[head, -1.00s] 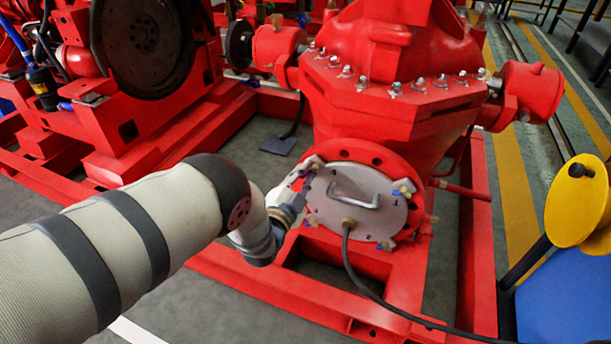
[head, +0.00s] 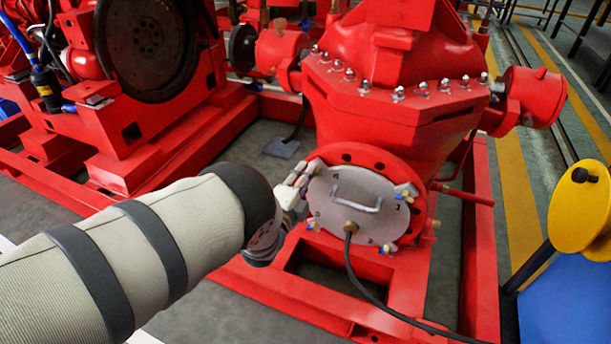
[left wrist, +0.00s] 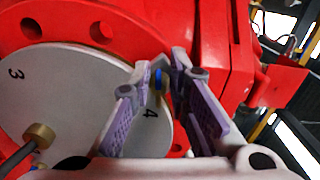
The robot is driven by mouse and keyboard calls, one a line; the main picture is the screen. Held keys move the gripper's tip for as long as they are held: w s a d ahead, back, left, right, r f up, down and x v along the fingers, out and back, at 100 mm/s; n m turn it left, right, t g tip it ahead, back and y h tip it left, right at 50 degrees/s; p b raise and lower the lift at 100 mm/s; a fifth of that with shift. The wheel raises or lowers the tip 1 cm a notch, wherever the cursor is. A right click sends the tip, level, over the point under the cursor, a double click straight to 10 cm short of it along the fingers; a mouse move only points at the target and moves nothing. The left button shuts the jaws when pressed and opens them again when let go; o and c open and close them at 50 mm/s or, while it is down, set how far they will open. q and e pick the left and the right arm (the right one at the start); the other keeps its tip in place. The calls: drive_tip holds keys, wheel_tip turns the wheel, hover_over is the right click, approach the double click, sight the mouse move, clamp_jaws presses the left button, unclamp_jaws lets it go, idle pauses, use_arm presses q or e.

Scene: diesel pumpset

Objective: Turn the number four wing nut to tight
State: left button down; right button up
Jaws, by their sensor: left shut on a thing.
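A round grey cover plate (head: 375,225) with a bar handle (head: 355,203) sits on the red pump flange (head: 400,165). The plate also shows in the left wrist view (left wrist: 85,95), with a printed 4 beside my fingers. My left gripper (head: 309,172) is at the plate's upper left edge. In the left wrist view its two fingers (left wrist: 161,66) close in around the number four wing nut (left wrist: 158,77), of which a small blue and brass part shows between the tips. The fingers hide this nut in the head view. My right gripper is out of view.
Other wing nuts sit at the plate's right (head: 405,191), lower left (head: 312,223) and lower right (head: 388,247). A black cable (head: 375,292) runs from a brass fitting on the plate. Red frame rails surround the pump. A yellow disc (head: 580,208) stands at right.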

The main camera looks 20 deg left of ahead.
use_arm(q)
drive_tip(key=shift+d+f, duration=0.1)
drive_tip(key=shift+d, duration=0.15)
drive_tip(key=c, duration=1.8)
unclamp_jaws()
drive_tip(key=shift+s, duration=0.1)
drive_tip(key=s, duration=1.2)
drive_tip(key=shift+a, duration=0.25)
